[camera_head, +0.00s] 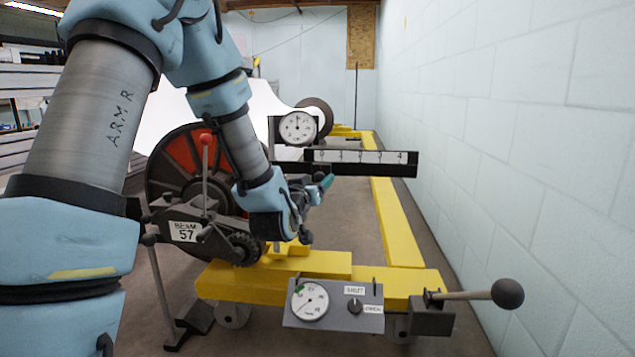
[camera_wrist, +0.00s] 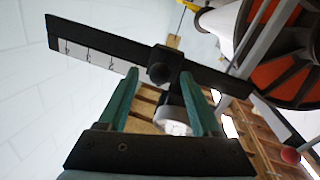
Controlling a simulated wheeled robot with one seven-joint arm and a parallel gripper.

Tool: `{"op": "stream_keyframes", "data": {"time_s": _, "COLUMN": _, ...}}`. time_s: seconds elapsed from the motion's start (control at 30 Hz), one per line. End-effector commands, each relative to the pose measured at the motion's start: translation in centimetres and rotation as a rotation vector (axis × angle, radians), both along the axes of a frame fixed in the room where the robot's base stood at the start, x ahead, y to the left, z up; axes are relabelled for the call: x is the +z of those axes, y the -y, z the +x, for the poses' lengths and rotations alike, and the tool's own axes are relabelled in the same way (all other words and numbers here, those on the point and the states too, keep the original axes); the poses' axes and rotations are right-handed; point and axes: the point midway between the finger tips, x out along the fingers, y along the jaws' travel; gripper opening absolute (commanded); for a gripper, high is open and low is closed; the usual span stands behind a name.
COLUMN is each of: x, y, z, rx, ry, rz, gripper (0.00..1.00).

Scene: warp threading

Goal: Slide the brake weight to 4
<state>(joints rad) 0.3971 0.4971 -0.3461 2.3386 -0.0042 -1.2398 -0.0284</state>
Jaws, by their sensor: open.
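The brake lever is a black bar with a white numbered scale (camera_head: 360,157), reaching right to 4 in the head view. In the wrist view the bar (camera_wrist: 205,78) runs diagonally, with 4, 3 and 2 readable toward its upper-left end. In the head view my gripper (camera_head: 326,183) is below the scale's low end.
A round dial (camera_head: 298,128) stands just left of the scale. The red-and-black beam wheel (camera_head: 172,165) is behind my arm. A yellow frame (camera_head: 270,283) with a gauge panel (camera_head: 333,303) and ball-ended lever (camera_head: 507,293) is in front. The pale wall is right.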

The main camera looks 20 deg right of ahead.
Motion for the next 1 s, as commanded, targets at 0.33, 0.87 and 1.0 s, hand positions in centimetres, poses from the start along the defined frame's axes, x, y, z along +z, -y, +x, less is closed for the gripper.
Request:
{"op": "stream_keyframes", "data": {"time_s": 0.33, "x": 0.06, "y": 0.86, "z": 1.02, "rx": 0.000, "ry": -0.001, "rz": -0.001, "gripper": 0.66}}
{"op": "stream_keyframes", "data": {"time_s": 0.87, "x": 0.07, "y": 0.84, "z": 0.97, "rx": 0.000, "ry": -0.001, "rz": -0.001, "gripper": 0.20}}
{"op": "stream_keyframes", "data": {"time_s": 1.0, "x": 0.06, "y": 0.84, "z": 0.97, "rx": 0.000, "ry": -0.001, "rz": -0.001, "gripper": 0.04}}
